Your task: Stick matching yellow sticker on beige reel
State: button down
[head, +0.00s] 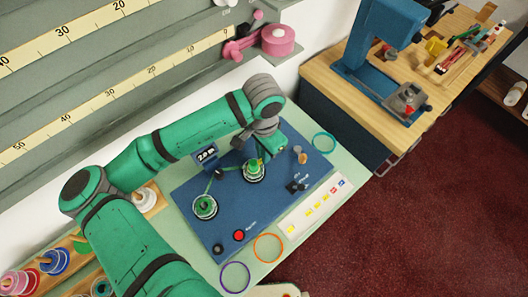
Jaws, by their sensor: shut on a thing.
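My gripper (261,157) is low over the blue mat, just above the right-hand spool stand. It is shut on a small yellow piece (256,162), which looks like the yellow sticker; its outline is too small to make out. A pale reel (253,174) with a dark and green base sits right under the fingers and is partly hidden by them. I cannot tell whether sticker and reel touch. A second spool stand (205,207) is at the left of the mat. A white sticker strip (292,228) with several yellow labels, a red and a blue one lies along the mat's front right edge.
The blue mat (225,190) carries a small display (207,154), a red button (239,235) and small dark parts (296,187). Teal (324,142), orange (268,247) and purple (235,276) rings lie around it. A wooden rack with coloured reels (53,262) is at left.

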jog(key=shift+f, duration=0.35)
dwell(0.7)
jog(key=c, duration=1.8)
grip_release()
jog(key=shift+o, duration=0.2)
jog(key=shift+r, duration=3.5)
